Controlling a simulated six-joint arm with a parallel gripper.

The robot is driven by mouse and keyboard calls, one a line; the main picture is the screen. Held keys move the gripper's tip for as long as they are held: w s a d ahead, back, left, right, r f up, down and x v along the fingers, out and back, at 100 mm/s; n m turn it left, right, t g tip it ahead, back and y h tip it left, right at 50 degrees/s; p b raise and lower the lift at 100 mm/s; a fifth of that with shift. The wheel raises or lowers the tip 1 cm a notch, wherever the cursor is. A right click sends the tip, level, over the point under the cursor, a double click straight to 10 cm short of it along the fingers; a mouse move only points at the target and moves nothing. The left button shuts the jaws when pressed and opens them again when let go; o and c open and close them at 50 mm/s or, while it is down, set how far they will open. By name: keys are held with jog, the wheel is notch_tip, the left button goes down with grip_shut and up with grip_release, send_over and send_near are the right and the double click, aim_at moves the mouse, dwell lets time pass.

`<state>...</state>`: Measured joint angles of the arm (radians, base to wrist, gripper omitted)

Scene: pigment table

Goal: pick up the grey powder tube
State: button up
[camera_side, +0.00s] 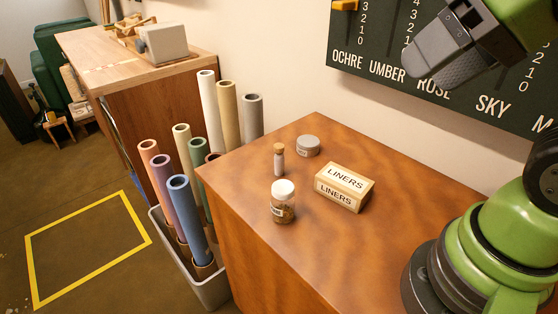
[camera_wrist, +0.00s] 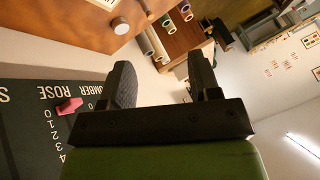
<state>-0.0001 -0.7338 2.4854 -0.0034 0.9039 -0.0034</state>
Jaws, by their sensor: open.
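A small clear tube (camera_side: 279,161) with a cork stopper and pale grey contents stands upright on the brown tabletop (camera_side: 330,250) in the side view. I take it as the grey powder tube. It stands between a white-capped jar (camera_side: 283,203) and a flat grey tin (camera_side: 308,146), apart from both. My gripper (camera_side: 424,72) is high at the upper right, in front of the dark board and well away from the tube. In the wrist view my gripper (camera_wrist: 162,72) has its two dark fingers wide apart with nothing between them. I cannot make out the tube surely there.
A LINERS box (camera_side: 345,187) stands right of the tube. A grey bin (camera_side: 215,287) of several coloured rolls stands against the tabletop's left side. The lettered board (camera_side: 385,68) hangs on the wall behind. The tabletop's front is clear.

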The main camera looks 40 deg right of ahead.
jog(key=w+r+n+g, duration=0.1)
jog(key=w+r+g, duration=0.1)
jog(key=w, duration=0.7)
jog(key=n+g+h, duration=0.2)
jog(key=g, duration=0.2)
send_over(279, 145)
jog(key=s, duration=0.1)
notch_tip(279, 145, down, 14)
jog(key=shift+n+g, duration=0.4)
jog(key=shift+g, duration=0.2)
jog(key=f, duration=0.3)
jog(key=w+f, duration=0.1)
jog(key=f, duration=0.6)
jog(key=shift+w+f, duration=0.1)
jog(key=shift+w, duration=0.2)
jog(key=f, duration=0.5)
jog(key=shift+s+f, duration=0.3)
jog(key=shift+f, duration=0.1)
jog(key=c, duration=1)
